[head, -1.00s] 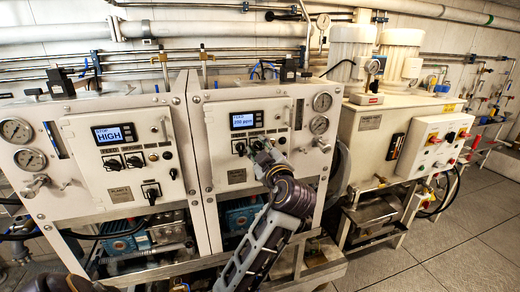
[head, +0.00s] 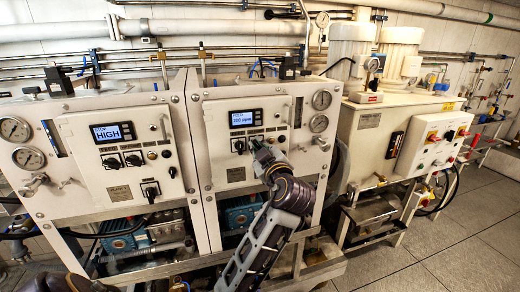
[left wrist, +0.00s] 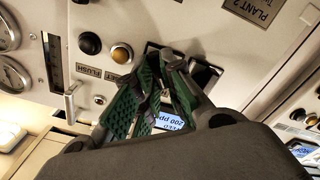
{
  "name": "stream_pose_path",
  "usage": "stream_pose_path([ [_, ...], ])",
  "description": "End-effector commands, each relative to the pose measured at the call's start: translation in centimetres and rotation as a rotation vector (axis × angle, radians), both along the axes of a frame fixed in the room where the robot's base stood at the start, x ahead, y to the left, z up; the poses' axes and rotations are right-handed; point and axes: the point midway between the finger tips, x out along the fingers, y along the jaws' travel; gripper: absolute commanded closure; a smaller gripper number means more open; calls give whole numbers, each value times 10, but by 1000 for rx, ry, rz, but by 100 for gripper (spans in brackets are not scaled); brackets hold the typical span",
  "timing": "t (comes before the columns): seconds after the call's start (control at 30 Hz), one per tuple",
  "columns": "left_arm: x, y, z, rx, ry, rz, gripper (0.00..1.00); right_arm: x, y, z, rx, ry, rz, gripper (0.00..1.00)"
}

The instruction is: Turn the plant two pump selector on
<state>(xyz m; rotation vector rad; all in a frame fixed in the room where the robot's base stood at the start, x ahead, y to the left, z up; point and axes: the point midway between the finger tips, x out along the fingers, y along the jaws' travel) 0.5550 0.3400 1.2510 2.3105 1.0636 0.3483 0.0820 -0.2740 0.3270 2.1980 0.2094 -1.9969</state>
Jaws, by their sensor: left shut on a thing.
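The plant two panel (head: 222,165) is the right one of the two white cabinets. Its lit display (head: 246,118) seems to read 200 ppm and also shows upside down in the left wrist view (left wrist: 170,120). My left gripper (head: 261,152) is at the row of selectors under that display. In the left wrist view its green fingers (left wrist: 150,88) are shut on a selector knob, which they mostly hide. A black selector (head: 239,146) sits just left of it. I cannot read which selector is the pump one. My right gripper is out of view.
The plant one cabinet (head: 90,185), its display reading HIGH, stands at the left. An amber button (left wrist: 121,54) and a black button (left wrist: 90,43) lie close beside my fingers. A white tank unit (head: 375,140) stands at the right. The floor (head: 440,255) there is clear.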

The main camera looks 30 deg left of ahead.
Motion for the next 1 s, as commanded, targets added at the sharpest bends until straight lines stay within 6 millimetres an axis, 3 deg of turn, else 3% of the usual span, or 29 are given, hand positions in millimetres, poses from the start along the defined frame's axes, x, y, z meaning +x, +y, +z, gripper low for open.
stream_pose_path([
  [0.67,0,0,-1,268,318,0,100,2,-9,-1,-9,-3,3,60],
  [1.0,1,-1,0,386,452,-1,100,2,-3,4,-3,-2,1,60],
])
